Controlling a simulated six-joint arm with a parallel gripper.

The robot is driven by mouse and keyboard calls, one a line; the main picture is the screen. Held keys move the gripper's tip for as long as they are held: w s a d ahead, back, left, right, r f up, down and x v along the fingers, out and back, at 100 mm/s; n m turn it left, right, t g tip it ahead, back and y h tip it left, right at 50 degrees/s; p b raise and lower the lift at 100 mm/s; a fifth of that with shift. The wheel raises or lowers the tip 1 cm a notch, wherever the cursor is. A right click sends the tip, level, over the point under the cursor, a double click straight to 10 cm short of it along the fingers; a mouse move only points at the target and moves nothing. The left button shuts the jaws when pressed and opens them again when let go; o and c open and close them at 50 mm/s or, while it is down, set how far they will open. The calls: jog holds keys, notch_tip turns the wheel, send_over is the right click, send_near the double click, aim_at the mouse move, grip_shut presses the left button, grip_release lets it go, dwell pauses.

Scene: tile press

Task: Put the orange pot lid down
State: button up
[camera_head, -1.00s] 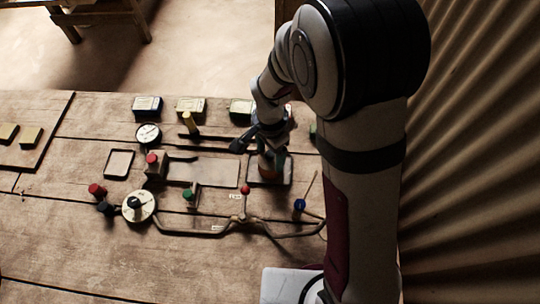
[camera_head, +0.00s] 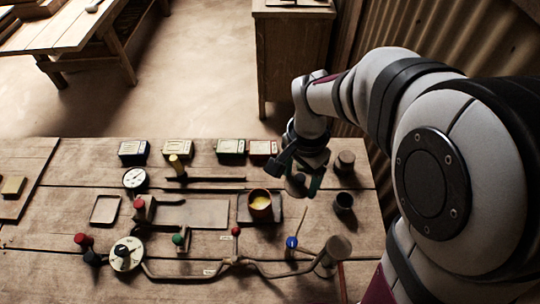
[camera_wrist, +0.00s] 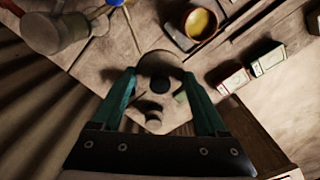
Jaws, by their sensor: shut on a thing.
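The orange-brown pot (camera_head: 261,207) stands uncovered on a dark square plate, with yellow contents showing. It also shows at the top of the wrist view (camera_wrist: 199,24). My gripper (camera_head: 301,176) is to the right of the pot, over the back right of the table. In the wrist view my gripper (camera_wrist: 160,80) has its two green fingers shut on the round pot lid (camera_wrist: 160,63), which looks brownish in shadow. The lid also shows below the fingers in the head view (camera_head: 296,186). I cannot tell whether it touches the table.
A dark cylinder (camera_head: 345,161) and a dark cup (camera_head: 343,203) stand to the right of the lid. A larger grey vessel (camera_head: 335,252) stands nearer the front. Small boxes (camera_head: 231,147) line the back. A lever and pipes lie in front of the pot. Bare wood shows around the lid.

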jog(key=shift+d+r, duration=0.35)
jog(key=shift+d, duration=0.2)
jog(key=shift+d+r, duration=0.3)
jog(key=shift+d, duration=0.2)
jog(key=w+a+f, duration=0.4)
jog(key=w+a, duration=0.4)
jog(key=shift+n, duration=0.3)
jog(key=a+f, duration=0.2)
jog(key=a, duration=0.2)
jog(key=a+f, duration=0.3)
jog(key=a, duration=0.1)
jog(key=a+f, duration=0.2)
jog(key=a, duration=0.2)
jog(key=shift+w+f, duration=0.15)
jog(key=shift+w, duration=0.25)
notch_tip(320, 180, down, 4)
jog(key=shift+a+r, duration=0.1)
jog(key=shift+a, duration=0.05)
jog(key=o, duration=1.2)
jog(key=shift+o, duration=0.2)
